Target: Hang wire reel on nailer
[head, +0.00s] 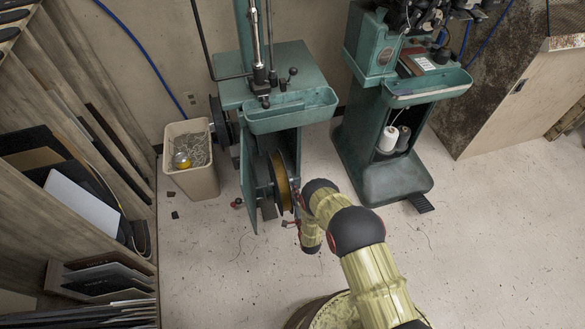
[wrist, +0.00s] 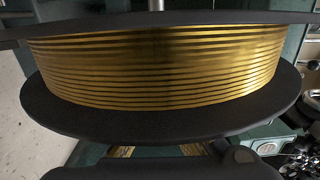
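The wire reel (head: 281,181) has dark flanges and golden wire. In the head view it stands on edge beside the lower part of the left teal machine, which I take to be the nailer (head: 256,150). In the wrist view the reel (wrist: 165,68) fills most of the picture, and a pale metal rod (wrist: 157,5) shows beyond its far flange. I cannot tell whether the reel sits on that rod. My gripper (head: 298,202) is at the reel's near side, close against it. Its fingers are mostly hidden, so their grip on the reel is unclear.
A beige bin (head: 192,180) with wire scraps stands left of the nailer. A second teal machine (head: 385,150) with white thread cones (head: 388,138) stands to the right. Wooden racks (head: 75,120) line the left. The floor (head: 480,250) at the right is open.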

